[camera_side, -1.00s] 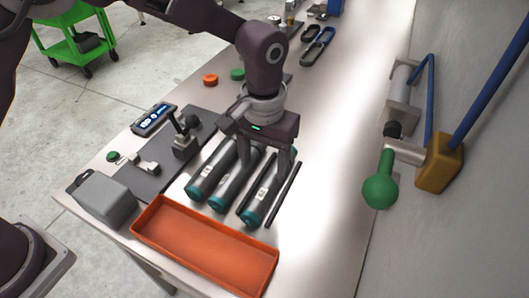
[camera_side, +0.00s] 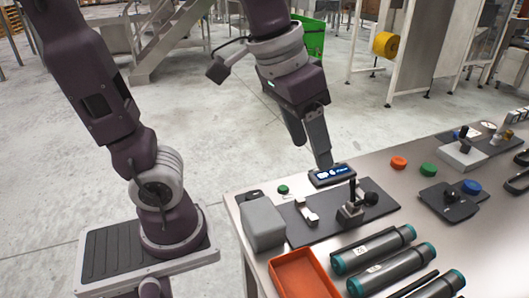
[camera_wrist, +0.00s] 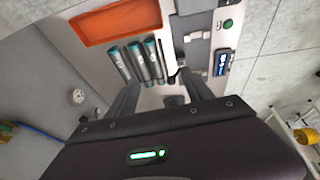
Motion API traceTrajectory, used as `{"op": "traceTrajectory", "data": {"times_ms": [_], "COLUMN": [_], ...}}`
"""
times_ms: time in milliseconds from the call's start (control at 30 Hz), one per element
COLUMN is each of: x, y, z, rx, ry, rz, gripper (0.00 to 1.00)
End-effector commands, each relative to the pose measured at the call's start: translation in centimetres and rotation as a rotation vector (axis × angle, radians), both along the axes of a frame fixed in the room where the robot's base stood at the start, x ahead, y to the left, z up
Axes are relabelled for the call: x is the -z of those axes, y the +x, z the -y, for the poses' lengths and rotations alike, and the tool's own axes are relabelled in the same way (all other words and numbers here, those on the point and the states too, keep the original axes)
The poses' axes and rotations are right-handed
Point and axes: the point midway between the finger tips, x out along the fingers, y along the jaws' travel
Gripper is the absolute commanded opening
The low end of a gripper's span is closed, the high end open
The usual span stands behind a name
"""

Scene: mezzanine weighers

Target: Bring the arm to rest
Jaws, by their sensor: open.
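My gripper (camera_side: 309,150) hangs in the air with its fingers pointing down, by the table edge behind the display unit. Its two fingers stand apart with nothing between them. In the wrist view my gripper (camera_wrist: 165,86) is also open and empty. Several dark grey cylinders with teal ends, one of them here (camera_side: 376,247), lie side by side on the table (camera_side: 415,180). Three cylinders show in the wrist view, the middle one here (camera_wrist: 137,61). My gripper is apart from them.
The display unit (camera_side: 332,175) stands close to my fingertips. A toggle clamp (camera_side: 352,208) rises from a dark mat (camera_side: 322,232). A grey box (camera_side: 262,222) and an orange tray (camera_side: 299,270) are at the near left. Open floor (camera_side: 225,130) lies behind the table.

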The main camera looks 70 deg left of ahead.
Motion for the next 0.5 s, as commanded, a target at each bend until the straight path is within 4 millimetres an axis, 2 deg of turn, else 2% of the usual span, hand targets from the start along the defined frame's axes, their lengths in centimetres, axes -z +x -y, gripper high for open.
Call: {"op": "traceTrajectory", "data": {"times_ms": [33, 100, 200, 300, 500], "x": [0.1, 0.9, 2.0, 2.5, 2.6], "y": [-2.5, -5.2, -7.5, -8.3, -8.3], "z": [-1.3, -2.6, -3.4, -3.6, -3.6], "rx": [-0.01, -0.011, -0.014, -0.012, -0.011], "ry": [0.011, 0.034, 0.058, 0.069, 0.07], "rz": [0.049, 0.095, 0.136, 0.149, 0.149], "gripper": [0.6, 0.6, 0.6, 0.6, 0.6]}}
